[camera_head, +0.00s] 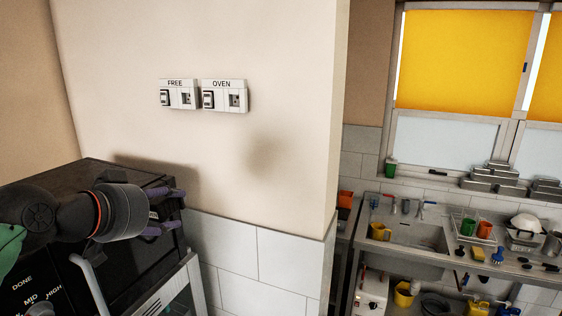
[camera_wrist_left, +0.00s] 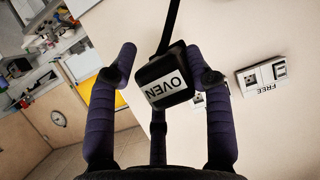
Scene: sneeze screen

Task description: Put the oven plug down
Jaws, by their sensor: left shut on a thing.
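My left gripper (camera_head: 172,212) is at the left in the head view, in front of the wall and over the black oven (camera_head: 110,175). In the left wrist view its purple fingers (camera_wrist_left: 161,62) are closed around a black plug (camera_wrist_left: 165,84) with a white OVEN label. A black cord (camera_wrist_left: 171,25) runs from the plug to the top of that view. My right gripper is not in view.
Wall sockets labelled FREE (camera_head: 178,94) and OVEN (camera_head: 224,96) are above and right of the gripper. A sink counter (camera_head: 420,232) with cups and dishes stands at the right. The wall between is bare.

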